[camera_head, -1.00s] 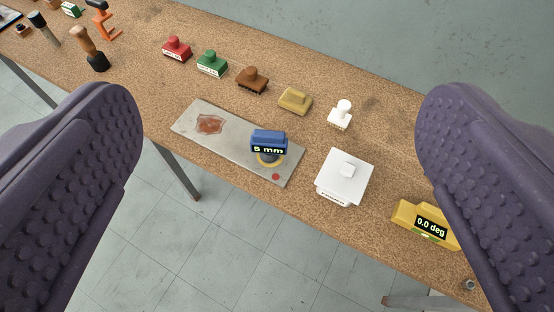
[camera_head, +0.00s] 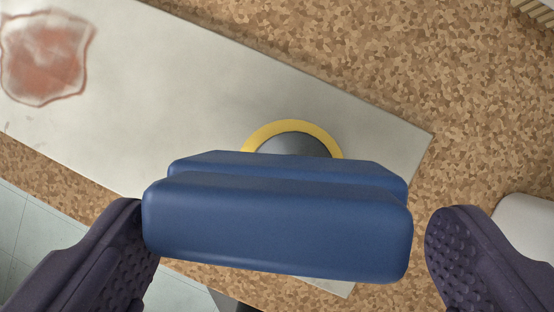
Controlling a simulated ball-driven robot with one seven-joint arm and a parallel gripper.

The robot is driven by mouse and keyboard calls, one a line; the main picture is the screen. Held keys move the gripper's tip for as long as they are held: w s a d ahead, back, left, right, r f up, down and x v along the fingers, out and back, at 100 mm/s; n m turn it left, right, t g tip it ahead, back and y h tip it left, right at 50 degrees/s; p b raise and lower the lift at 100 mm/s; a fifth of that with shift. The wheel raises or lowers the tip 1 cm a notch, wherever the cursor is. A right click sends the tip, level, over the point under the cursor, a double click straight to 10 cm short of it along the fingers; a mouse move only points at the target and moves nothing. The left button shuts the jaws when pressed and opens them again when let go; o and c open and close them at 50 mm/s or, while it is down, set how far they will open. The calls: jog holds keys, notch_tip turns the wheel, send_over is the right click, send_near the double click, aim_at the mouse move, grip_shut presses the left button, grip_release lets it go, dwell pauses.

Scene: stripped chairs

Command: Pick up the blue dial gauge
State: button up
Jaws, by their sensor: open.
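The blue dial gauge (camera_head: 280,228) fills the lower middle of the view, seen from above. Its dark round base with a yellow ring (camera_head: 292,128) shows behind the blue body and rests on a grey metal plate (camera_head: 215,85). Its display face is hidden from this angle. My gripper (camera_head: 290,245) is open, with one purple finger on each side of the blue body. The left finger is very close to the body's left end, and I cannot tell whether it touches. A narrow gap shows between the body's right end and the right finger.
The plate lies on a speckled brown cork tabletop (camera_head: 450,75) and carries a reddish stain (camera_head: 43,57) at upper left. A white object (camera_head: 530,228) stands close beyond the right finger. The table edge and tiled floor are at lower left.

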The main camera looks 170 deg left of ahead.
aim_at(285, 175)
jog(key=b+x, duration=0.3)
jog(key=x, duration=0.3)
jog(key=shift+a, duration=0.2)
jog(key=shift+r, duration=0.15)
jog(key=c, duration=1)
jog(key=shift+r, duration=0.1)
